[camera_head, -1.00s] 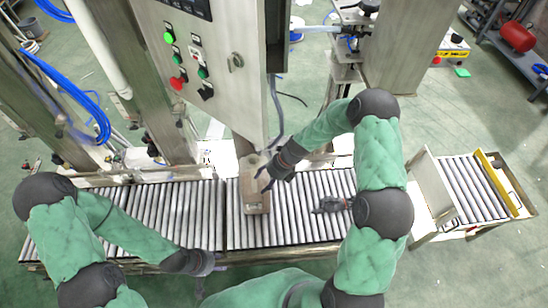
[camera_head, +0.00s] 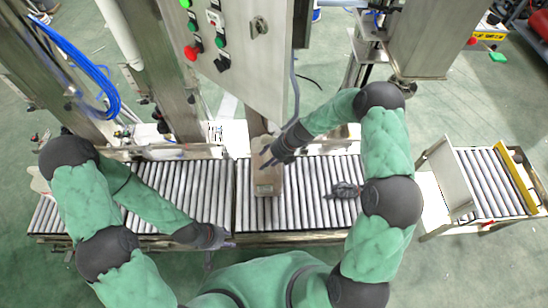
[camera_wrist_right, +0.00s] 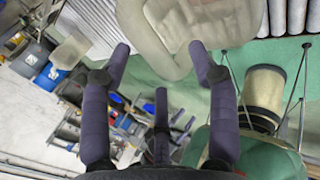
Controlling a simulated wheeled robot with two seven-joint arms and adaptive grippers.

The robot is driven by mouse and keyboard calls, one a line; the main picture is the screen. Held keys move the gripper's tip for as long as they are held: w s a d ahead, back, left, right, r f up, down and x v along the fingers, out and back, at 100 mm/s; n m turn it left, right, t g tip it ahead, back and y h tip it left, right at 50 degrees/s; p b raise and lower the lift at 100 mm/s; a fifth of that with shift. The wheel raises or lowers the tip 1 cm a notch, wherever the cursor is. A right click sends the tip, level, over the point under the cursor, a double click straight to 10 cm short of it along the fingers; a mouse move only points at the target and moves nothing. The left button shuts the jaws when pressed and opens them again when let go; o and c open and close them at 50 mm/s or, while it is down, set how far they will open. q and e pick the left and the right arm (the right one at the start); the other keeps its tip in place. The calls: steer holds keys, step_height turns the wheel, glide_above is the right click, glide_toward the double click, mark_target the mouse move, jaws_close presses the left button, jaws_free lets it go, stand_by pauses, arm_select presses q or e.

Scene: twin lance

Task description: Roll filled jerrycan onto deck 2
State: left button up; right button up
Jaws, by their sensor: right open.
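A beige, translucent jerrycan (camera_head: 268,184) stands on the roller deck, just right of the joint between the left rollers (camera_head: 185,195) and the middle rollers (camera_head: 318,200). My right gripper (camera_head: 268,158) is at the jerrycan's upper part, its fingers spread over it from the right; contact cannot be told. In the right wrist view the gripper (camera_wrist_right: 160,62) is open, with the pale jerrycan (camera_wrist_right: 165,25) just beyond its fingertips. My left gripper (camera_head: 221,252) is empty at the front edge of the rollers, its fingers apart. The jerrycan's fill level cannot be seen.
A small dark grey object (camera_head: 345,190) lies on the middle rollers. A white upright panel (camera_head: 450,178) and a yellow-ended roller section (camera_head: 490,182) stand at right. A steel control box (camera_head: 245,55) overhangs the deck's back. A pale object (camera_head: 40,186) is partly hidden behind my left arm.

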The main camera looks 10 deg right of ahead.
mark_target(252, 170)
steer(key=shift+x, duration=0.9)
jaws_close()
steer(key=shift+w+r, duration=0.25)
steer(key=shift+w, duration=0.05)
steer(key=shift+w+a+f+p, duration=0.1)
steer(key=shift+a+p, duration=0.3)
steer(key=shift+a, duration=1.05)
steer(key=shift+w+a+f+p, duration=0.15)
steer(key=shift+a+p, duration=0.2)
steer(key=shift+a, duration=1.05)
steer(key=w+a+p, duration=0.1)
steer(key=a+p, duration=0.1)
steer(key=a, duration=0.4)
steer(key=shift+w, duration=0.15)
